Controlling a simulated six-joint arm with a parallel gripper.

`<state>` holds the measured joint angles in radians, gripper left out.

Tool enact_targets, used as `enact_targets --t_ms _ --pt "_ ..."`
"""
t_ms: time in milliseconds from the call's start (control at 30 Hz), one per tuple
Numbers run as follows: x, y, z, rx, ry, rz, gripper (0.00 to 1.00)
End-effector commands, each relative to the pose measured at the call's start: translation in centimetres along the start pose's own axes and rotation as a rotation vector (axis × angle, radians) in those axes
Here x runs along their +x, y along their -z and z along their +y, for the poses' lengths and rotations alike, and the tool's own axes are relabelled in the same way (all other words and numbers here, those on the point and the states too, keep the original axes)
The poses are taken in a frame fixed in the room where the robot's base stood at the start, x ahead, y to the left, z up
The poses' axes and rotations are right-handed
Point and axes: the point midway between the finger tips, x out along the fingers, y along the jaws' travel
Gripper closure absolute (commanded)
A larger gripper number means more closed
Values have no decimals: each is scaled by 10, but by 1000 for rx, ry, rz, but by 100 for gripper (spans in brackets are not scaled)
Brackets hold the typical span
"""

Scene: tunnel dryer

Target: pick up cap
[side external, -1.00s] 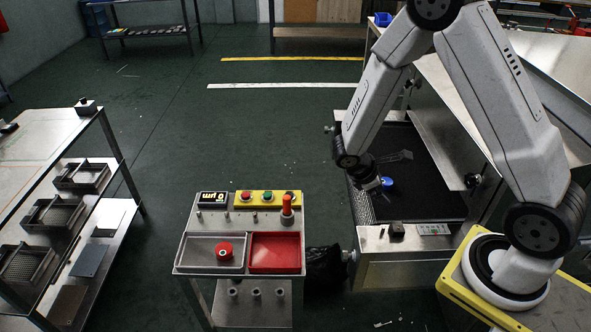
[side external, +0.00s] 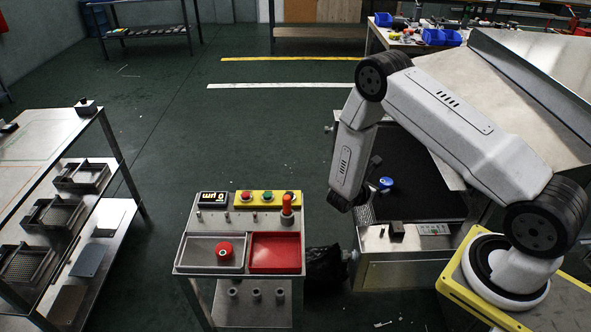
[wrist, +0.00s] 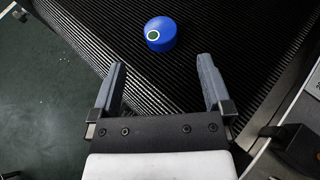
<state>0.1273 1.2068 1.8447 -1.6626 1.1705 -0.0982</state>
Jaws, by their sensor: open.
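A blue cap (side external: 386,183) lies on the black ribbed belt (side external: 415,195) of the dryer. In the wrist view the blue cap (wrist: 161,34) has a pale ring with a dark green centre and sits ahead of the fingertips, roughly between their lines. My gripper (wrist: 162,64) is open and empty, its two grey fingers apart and not touching the cap. In the side view my gripper is mostly hidden behind my arm, just left of the cap.
A small cart (side external: 241,270) at centre holds a grey tray (side external: 189,262) with a red round piece (side external: 224,251), and an empty red tray (side external: 275,252). A metal edge bounds the belt. A shelf rack (side external: 124,178) stands at left.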

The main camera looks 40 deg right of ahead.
Motion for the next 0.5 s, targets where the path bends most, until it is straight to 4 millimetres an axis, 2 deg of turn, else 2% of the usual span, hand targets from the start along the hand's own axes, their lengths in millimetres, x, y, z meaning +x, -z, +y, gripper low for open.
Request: enact_targets --t_ms 333,500 --pt "23 0 -1 2 4 2 0" --pt "26 0 0 2 2 2 0"
